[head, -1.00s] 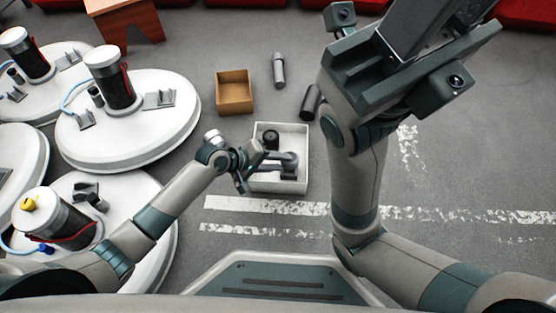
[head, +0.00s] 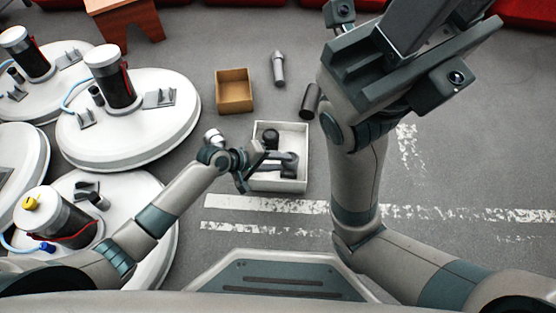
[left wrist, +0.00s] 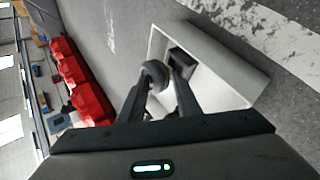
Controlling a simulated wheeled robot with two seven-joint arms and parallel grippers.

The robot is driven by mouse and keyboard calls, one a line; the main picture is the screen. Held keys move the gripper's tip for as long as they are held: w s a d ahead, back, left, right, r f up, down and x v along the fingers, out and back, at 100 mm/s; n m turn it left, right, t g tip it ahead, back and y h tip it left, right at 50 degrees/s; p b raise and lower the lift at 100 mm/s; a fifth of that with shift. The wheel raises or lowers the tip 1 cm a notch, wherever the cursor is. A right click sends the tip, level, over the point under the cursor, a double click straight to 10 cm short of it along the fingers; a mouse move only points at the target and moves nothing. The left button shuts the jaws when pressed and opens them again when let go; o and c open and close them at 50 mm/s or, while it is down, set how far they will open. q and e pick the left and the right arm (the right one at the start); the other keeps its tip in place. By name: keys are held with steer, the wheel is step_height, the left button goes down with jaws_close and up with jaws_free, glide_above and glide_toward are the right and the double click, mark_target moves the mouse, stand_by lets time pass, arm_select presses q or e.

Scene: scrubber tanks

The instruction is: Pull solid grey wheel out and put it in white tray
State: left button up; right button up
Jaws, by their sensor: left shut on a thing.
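The white tray (head: 304,148) stands on the floor ahead of me, and it also shows in the left wrist view (left wrist: 228,62). My left gripper (head: 289,163) reaches over the tray from the left, low inside its rim. In the left wrist view its fingers (left wrist: 165,80) are shut on a dark grey wheel (left wrist: 155,72) over the tray. The fingers partly hide the wheel. A dark block-like piece (left wrist: 182,60) shows beside the wheel within the tray. My right gripper's body (head: 410,70) is raised at the upper right; its fingertips do not show clearly.
A brown open box (head: 234,105) stands behind the tray. A grey cylinder part (head: 279,70) and a dark cylinder (head: 311,101) lie on the floor nearby. Round white tank tops (head: 150,125) with canisters fill the left. Open floor lies right of the tray.

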arm_select(q)
steer(key=shift+f, duration=1.1)
steer(key=shift+c, duration=0.2)
stand_by(0.4)
steer(key=shift+a+f+b, duration=0.1)
steer(key=shift+f+b, duration=0.15)
steer(key=shift+b, duration=0.05)
